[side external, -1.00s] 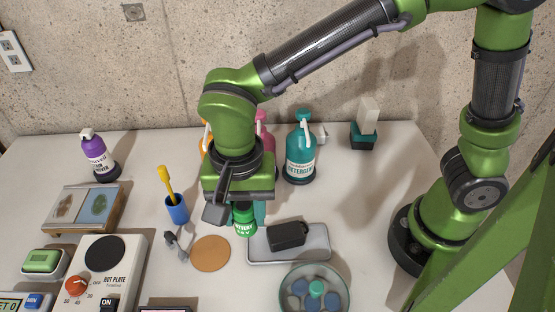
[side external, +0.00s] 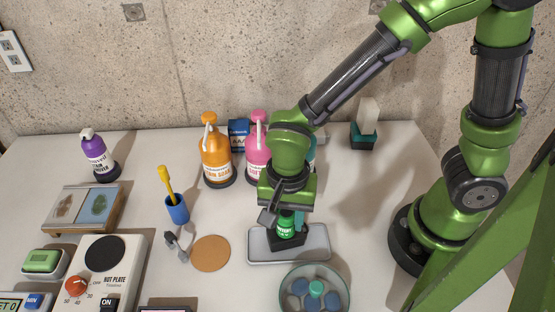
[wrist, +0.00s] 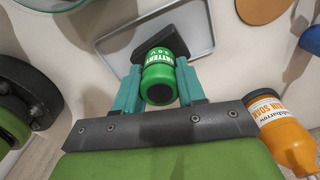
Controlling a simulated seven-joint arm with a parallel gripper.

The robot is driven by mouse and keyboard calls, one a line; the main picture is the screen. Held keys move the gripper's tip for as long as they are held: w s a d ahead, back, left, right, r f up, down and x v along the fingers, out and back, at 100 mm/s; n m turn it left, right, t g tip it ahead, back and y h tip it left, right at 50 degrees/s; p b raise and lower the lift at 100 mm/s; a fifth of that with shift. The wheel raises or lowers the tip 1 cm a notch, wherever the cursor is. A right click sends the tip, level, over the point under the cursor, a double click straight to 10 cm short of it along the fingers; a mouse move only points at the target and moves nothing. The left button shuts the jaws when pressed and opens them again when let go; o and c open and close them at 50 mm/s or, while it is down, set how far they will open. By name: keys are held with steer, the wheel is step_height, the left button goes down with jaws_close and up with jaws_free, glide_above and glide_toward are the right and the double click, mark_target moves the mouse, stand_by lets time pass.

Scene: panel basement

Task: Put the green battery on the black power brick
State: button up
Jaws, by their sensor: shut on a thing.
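The green battery (side external: 286,226) is upright between the fingers of my gripper (side external: 285,219), which is shut on it. In the wrist view the battery (wrist: 159,76) sits between my gripper's two teal fingers (wrist: 160,84). The black power brick (side external: 289,243) lies on the grey tray (side external: 318,250), directly under the battery. The brick (wrist: 123,46) also shows behind the battery in the wrist view. The battery's lower end is at the brick's top; I cannot tell whether they touch.
A glass dish (side external: 341,292) with coloured pieces stands in front of the tray. A cork coaster (side external: 210,253) lies left of it. Orange (side external: 216,160) and pink (side external: 256,155) bottles stand behind. A blue cup (side external: 177,210) with a yellow brush is further left.

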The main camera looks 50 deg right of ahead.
mark_target(286, 212)
steer(key=o, duration=1.1)
steer(key=shift+f, duration=0.1)
step_height(286, 212, up, 12)
steer(key=shift+f, duration=0.15)
steer(key=shift+d+r+n+t+y, duration=0.35)
steer(key=shift+d+r+n+t, duration=0.9)
steer(key=shift+d, duration=1.35)
steer(key=shift+d+r+n+t+y, duration=0.3)
steer(key=shift+d+r+n+t, duration=0.85)
steer(key=shift+d, duration=1.4)
steer(key=shift+d+r+n+t+y, duration=0.35)
steer(key=shift+d+r+n+t, duration=0.9)
steer(key=shift+d, duration=1.35)
